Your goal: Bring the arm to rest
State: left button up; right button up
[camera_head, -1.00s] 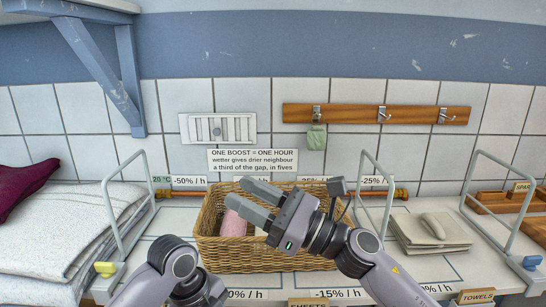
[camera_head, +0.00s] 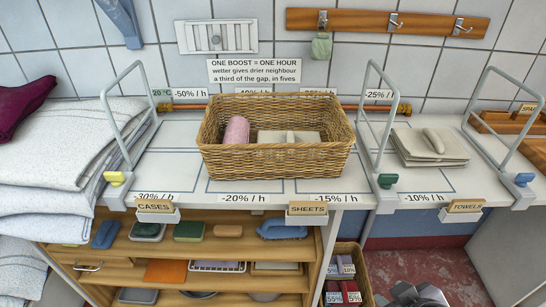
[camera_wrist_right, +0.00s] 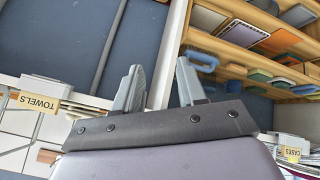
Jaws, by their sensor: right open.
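My right gripper (camera_head: 418,292) shows only as grey tips at the bottom edge of the head view, low in front of the counter and right of the shelves. In the right wrist view its two grey fingers (camera_wrist_right: 158,78) stand apart with nothing between them. My left gripper is out of view. A wicker basket (camera_head: 275,158) stands on the counter, clear of the gripper. It holds a pink roll (camera_head: 236,131) and a folded beige cloth (camera_head: 290,137).
Open wooden shelves (camera_head: 120,250) with brushes and soaps are under the counter. A small crate (camera_head: 352,262) of labelled boxes stands beside them. Folded linen (camera_head: 60,150) is piled at left. A beige stack (camera_head: 430,150) lies right of the basket. Red floor (camera_head: 390,268) is open at lower right.

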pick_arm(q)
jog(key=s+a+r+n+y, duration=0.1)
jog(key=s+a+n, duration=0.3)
pick_arm(e)
jog(key=s+d+f+m+g, duration=0.1)
jog(key=s+m+g, duration=0.1)
jog(key=s, duration=0.4)
jog(key=s+f+m+g, duration=0.2)
jog(key=s+g, duration=0.1)
jog(key=s, duration=0.3)
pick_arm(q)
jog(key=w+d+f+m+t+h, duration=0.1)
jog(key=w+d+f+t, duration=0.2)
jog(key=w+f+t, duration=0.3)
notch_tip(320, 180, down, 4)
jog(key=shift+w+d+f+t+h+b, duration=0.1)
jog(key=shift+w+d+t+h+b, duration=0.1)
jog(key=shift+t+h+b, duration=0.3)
pick_arm(e)
jog(key=w+a+f+t+y, duration=0.2)
jog(key=w+a+f+t, duration=0.1)
jog(key=w+f+t, duration=0.4)
notch_tip(320, 180, down, 3)
jog(key=shift+w+r+n, duration=0.2)
jog(key=shift+n, duration=0.2)
